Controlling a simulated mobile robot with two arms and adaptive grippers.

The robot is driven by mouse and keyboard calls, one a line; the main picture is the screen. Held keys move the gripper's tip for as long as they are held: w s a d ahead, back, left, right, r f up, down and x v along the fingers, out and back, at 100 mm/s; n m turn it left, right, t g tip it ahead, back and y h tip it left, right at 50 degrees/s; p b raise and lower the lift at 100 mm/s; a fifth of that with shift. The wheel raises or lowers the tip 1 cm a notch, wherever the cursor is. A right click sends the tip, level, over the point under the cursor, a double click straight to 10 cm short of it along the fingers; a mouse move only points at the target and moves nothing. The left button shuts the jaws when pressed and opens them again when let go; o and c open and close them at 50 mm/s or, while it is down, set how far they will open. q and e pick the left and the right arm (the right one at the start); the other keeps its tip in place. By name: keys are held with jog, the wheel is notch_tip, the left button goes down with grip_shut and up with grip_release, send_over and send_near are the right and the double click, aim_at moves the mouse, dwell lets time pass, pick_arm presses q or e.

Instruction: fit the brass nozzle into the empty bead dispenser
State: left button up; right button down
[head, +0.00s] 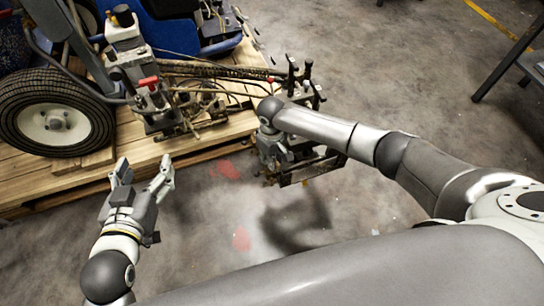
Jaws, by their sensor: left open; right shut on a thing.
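My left gripper (145,172) is open and empty, fingers spread, over the edge of the wooden pallet at the lower left. My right gripper (280,155) points down at the dark dispenser assembly (298,169) at the pallet's right end. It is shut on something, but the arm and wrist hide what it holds. I cannot make out the brass nozzle or the dispenser opening. A second dispenser-like assembly (155,100) with a red lever stands left of it. I cannot tell which is the empty bead dispenser.
The machine's black wheel (55,112) and blue body (212,38) rest on the wooden pallet (45,185). Hoses and rods (205,75) run between the two assemblies. Red paint marks (226,170) lie on the concrete. A dark metal stand (508,60) is at upper right. Floor between is clear.

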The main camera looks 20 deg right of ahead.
pick_arm(q)
jog(key=shift+s+a+f, duration=0.1)
jog(key=shift+s+f, duration=0.15)
jog(key=shift+f, duration=0.15)
jog(key=shift+s+a+f+g+y+p, duration=0.3)
jog(key=shift+s+f+g, duration=0.2)
jog(key=shift+f+g, duration=0.3)
dwell(0.9)
jog(key=shift+s+f, duration=0.15)
jog(key=shift+f, duration=0.05)
jog(key=shift+s+a+f+g, duration=0.25)
jog(key=shift+s+f+g, duration=0.05)
jog(key=shift+f+g, duration=0.1)
jog(key=shift+s+a+f+g, duration=0.15)
jog(key=shift+s+f+g, duration=0.15)
jog(key=shift+s+f, duration=0.1)
dwell(0.3)
jog(key=shift+s+f+p, duration=0.1)
jog(key=shift+f+p, duration=0.05)
jog(key=shift+p, duration=0.15)
jog(key=shift+s+a+f+g+y+p, duration=0.2)
jog(key=shift+s+a+f+g, duration=0.1)
jog(key=shift+s+f+g, duration=0.35)
jog(key=shift+s+a+f+g+y+p, duration=0.2)
jog(key=shift+s+f+g, duration=0.25)
jog(key=shift+s, duration=0.3)
dwell(1.7)
jog(key=shift+w+r, duration=0.1)
jog(key=shift+w, duration=0.1)
dwell(0.3)
